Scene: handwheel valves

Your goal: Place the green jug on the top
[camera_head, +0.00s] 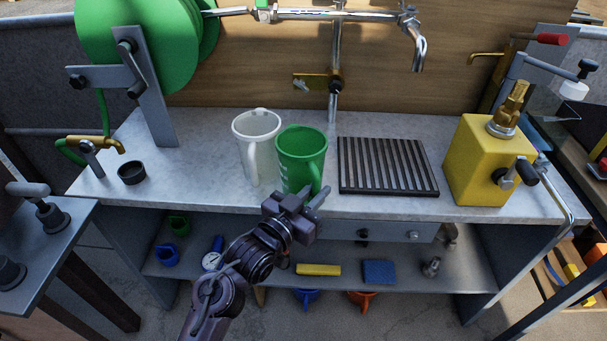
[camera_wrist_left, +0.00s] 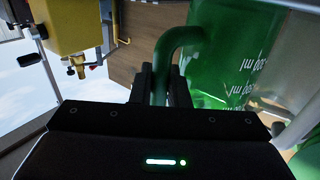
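The green jug (camera_head: 301,155) is upright at the front of the grey worktop (camera_head: 215,190), in front of and to the right of a white jug (camera_head: 257,140). I cannot tell whether its base touches the worktop. My left gripper (camera_head: 309,194) is at the jug's near side, by its handle. In the left wrist view, the green jug (camera_wrist_left: 215,60) shows white volume marks, and its handle (camera_wrist_left: 161,75) sits between the two fingers, which look closed on it. My right gripper is not in view.
A black slatted grate (camera_head: 387,166) lies right of the jug, with a yellow box valve (camera_head: 487,165) further right. A black cup (camera_head: 131,173) and green reel (camera_head: 150,45) are at left. A tap (camera_head: 417,55) hangs above. The shelf below holds small items, including a blue block (camera_head: 379,271).

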